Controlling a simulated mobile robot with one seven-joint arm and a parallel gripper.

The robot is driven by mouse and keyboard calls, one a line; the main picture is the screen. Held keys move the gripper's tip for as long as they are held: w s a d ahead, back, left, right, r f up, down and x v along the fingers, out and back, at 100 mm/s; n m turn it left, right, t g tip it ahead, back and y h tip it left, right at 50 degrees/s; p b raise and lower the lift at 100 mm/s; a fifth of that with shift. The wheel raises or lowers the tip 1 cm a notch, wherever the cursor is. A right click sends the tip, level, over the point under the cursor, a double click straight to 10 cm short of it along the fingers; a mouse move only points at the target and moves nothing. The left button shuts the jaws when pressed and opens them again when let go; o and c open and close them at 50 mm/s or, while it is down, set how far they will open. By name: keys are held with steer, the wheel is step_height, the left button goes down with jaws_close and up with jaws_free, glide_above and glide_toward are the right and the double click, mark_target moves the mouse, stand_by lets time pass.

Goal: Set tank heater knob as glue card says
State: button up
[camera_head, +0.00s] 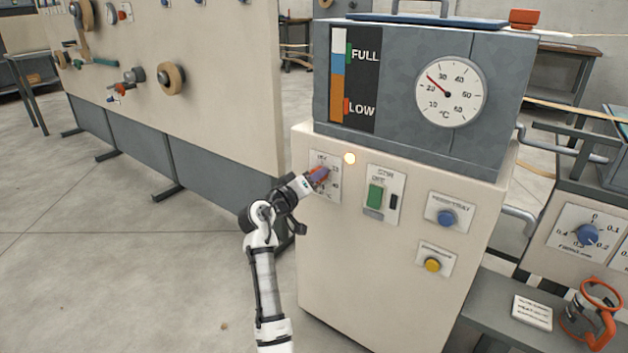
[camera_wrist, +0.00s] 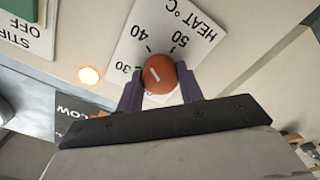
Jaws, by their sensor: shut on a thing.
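The red heater knob (camera_wrist: 165,72) sits on the white HEAT °C plate (camera_wrist: 155,30), marked 30, 40 and 50 in the wrist view. Its white line points toward the upper left there, about toward the 40; the exact setting is hard to read. My gripper (camera_wrist: 160,78) is shut on the knob, one purple finger on each side. In the head view my gripper (camera_head: 318,176) covers most of the knob on the cabinet front. A small white card (camera_head: 532,312) lies on the low shelf at right; its print is too small to read.
The grey tank (camera_head: 395,110) stands on the cream cabinet, its round °C gauge (camera_head: 450,92) reading a little above 20. A glowing lamp (camera_head: 349,158) and green stir switch (camera_head: 376,196) are right of the knob. An orange-handled jug (camera_head: 588,318) stands beside the card.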

steer(key=o, duration=1)
steer(key=p+v, duration=0.1)
steer(key=v, duration=1.3)
